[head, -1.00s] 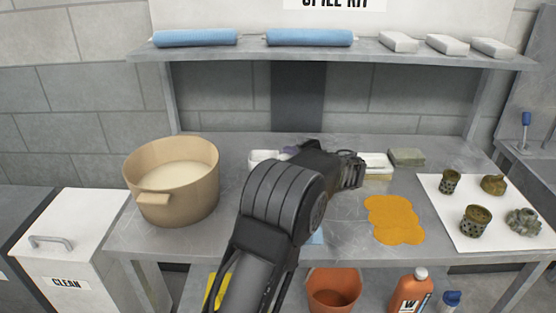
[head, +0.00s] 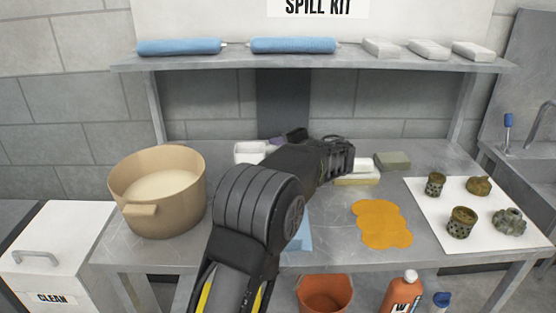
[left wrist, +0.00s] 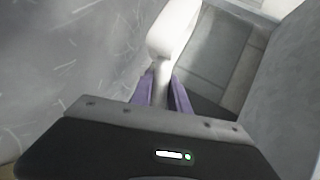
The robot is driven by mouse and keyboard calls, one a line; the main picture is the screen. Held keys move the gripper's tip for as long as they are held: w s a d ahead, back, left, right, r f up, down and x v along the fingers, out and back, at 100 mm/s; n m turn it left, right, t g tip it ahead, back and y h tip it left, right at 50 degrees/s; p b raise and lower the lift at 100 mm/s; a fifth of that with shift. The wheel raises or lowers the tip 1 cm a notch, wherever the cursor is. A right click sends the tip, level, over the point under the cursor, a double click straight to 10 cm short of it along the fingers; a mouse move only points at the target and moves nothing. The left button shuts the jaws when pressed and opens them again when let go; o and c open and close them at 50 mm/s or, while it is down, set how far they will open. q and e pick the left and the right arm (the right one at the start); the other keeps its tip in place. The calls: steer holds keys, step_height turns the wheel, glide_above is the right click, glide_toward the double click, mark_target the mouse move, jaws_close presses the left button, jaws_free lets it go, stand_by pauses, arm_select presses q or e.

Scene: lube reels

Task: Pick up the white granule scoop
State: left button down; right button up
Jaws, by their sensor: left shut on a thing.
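The white granule scoop (head: 249,151) shows in the head view at the back of the steel bench, partly hidden by my left arm. My left gripper (head: 279,142) has purple fingers and is at the scoop's right side. In the left wrist view the fingers (left wrist: 161,90) are shut on a narrow part of the white scoop (left wrist: 172,32), which extends away from them. The clearance between scoop and bench is hard to judge. My right gripper is not in view.
A tan tub of pale granules (head: 157,190) stands at left. An orange spill (head: 382,224) lies right of my arm. A white sheet (head: 450,237) with dirty parts lies farther right. A shelf (head: 310,66) with blue rolls overhangs the back. An orange bucket (head: 325,293) is below.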

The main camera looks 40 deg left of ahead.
arm_select(q)
steer(key=shift+r, duration=2.35)
